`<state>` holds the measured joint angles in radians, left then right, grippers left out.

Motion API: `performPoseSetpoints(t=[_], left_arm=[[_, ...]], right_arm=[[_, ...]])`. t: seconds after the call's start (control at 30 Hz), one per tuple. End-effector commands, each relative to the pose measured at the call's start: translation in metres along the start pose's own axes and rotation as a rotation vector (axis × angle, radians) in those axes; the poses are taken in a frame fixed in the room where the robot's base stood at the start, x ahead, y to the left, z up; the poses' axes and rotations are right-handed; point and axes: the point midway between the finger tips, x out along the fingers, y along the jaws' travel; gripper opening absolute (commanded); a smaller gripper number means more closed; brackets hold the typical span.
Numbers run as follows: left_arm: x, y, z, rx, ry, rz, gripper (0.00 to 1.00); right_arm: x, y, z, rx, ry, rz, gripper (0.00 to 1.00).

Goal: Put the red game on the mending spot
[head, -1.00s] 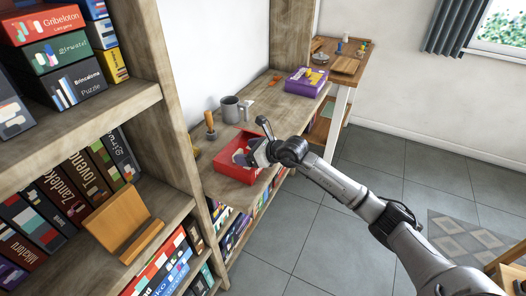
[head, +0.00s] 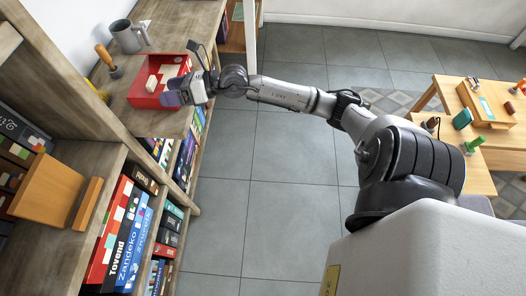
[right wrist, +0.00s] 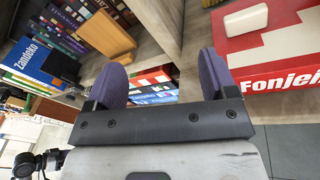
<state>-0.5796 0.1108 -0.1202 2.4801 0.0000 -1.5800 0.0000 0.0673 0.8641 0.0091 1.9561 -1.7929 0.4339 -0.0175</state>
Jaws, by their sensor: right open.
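The red game is a red and white box (head: 146,99) with a pale piece on it, on the wooden ledge at upper left. In the right wrist view the box (right wrist: 290,75) reads "Fonjek" and carries a white block (right wrist: 246,20). My right gripper (head: 178,92) is open at the box's near right side. In the right wrist view the box lies outside the right-hand finger, and nothing is held between the fingers (right wrist: 163,80). The mending spot is not plainly marked; I cannot tell which place it is. My left gripper is not in view.
A grey mug (head: 126,37) and a wooden-handled brush (head: 108,60) stand behind the box on the ledge. Shelves of upright games (head: 125,235) are below. A low wooden table (head: 487,150) with a tray of tools (head: 488,105) stands at right. The tiled floor between is clear.

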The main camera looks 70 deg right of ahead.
Motion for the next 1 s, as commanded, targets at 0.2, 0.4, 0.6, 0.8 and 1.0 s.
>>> performPoseSetpoints(t=[0.2, 0.4, 0.6, 0.8, 1.0], left_arm=[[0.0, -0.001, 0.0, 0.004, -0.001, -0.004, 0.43], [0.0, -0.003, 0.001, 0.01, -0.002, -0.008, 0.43], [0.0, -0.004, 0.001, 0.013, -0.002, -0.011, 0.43], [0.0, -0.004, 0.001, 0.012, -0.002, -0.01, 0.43], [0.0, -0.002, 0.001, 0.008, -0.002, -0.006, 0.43]], right_arm=[[-0.023, 0.052, -0.032, 0.749, -0.467, 0.127, 0.78], [-0.071, 0.035, -0.107, 1.489, -0.816, -0.155, 0.78], [-0.122, 0.057, -0.231, 2.068, -0.936, -0.716, 0.78], [-0.163, 0.12, -0.313, 2.361, -0.838, -1.239, 0.78], [-0.183, 0.161, -0.341, 2.449, -0.725, -1.505, 0.78]])
